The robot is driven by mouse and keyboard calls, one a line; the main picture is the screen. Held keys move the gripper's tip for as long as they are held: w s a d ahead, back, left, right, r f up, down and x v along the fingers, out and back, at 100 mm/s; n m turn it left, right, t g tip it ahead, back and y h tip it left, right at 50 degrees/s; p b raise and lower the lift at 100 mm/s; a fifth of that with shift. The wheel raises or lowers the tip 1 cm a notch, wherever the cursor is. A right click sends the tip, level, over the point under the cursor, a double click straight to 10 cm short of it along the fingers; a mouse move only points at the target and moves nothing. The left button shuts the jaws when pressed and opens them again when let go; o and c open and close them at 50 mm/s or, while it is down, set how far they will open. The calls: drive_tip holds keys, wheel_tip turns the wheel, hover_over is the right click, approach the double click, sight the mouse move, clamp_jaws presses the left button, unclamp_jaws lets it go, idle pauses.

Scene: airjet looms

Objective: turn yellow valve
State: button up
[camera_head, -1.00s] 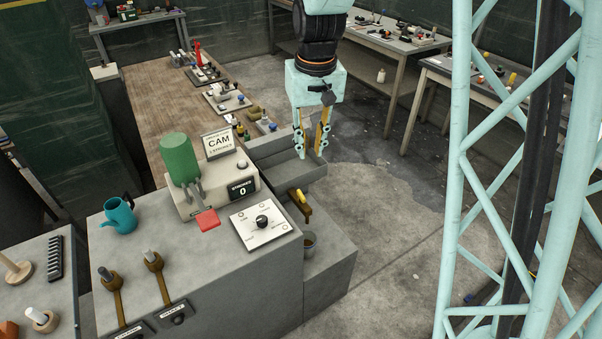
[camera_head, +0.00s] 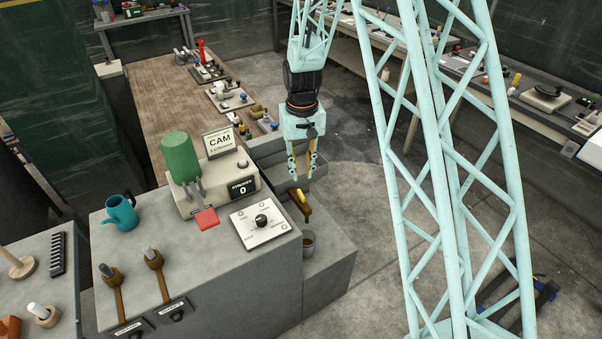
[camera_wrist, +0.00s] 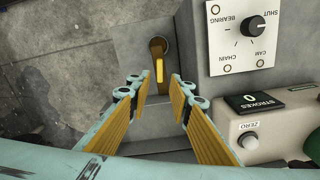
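The yellow valve (camera_head: 302,203) is a lever on the step at the right side of the grey bench, above a small cup (camera_head: 308,241). In the wrist view the valve's yellow handle (camera_wrist: 159,66) shows beyond the fingertips, roughly in line with the gap between them. My gripper (camera_head: 301,177) points down just above and behind the valve in the head view. In the wrist view my gripper (camera_wrist: 158,82) is open, with two yellow-padded fingers apart and nothing between them. I see no clear contact with the valve.
A selector plate with a black knob (camera_head: 261,221) lies on the bench top beside the valve. A stroke counter box (camera_head: 240,188) with a green cylinder (camera_head: 179,158) stands behind it. A grey tray (camera_head: 283,150) is close to my gripper.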

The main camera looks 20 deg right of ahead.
sight(301, 193)
drive_tip(key=shift+w+f, duration=0.2)
drive_tip(key=shift+f, duration=0.3)
drive_tip(key=shift+w+f, duration=0.15)
drive_tip(key=shift+f, duration=0.35)
drive_tip(key=shift+f, duration=0.15)
drive_tip(key=shift+f+b, duration=1.6)
drive_tip(key=shift+f, duration=2.2)
drive_tip(key=shift+f, duration=0.1)
clamp_jaws()
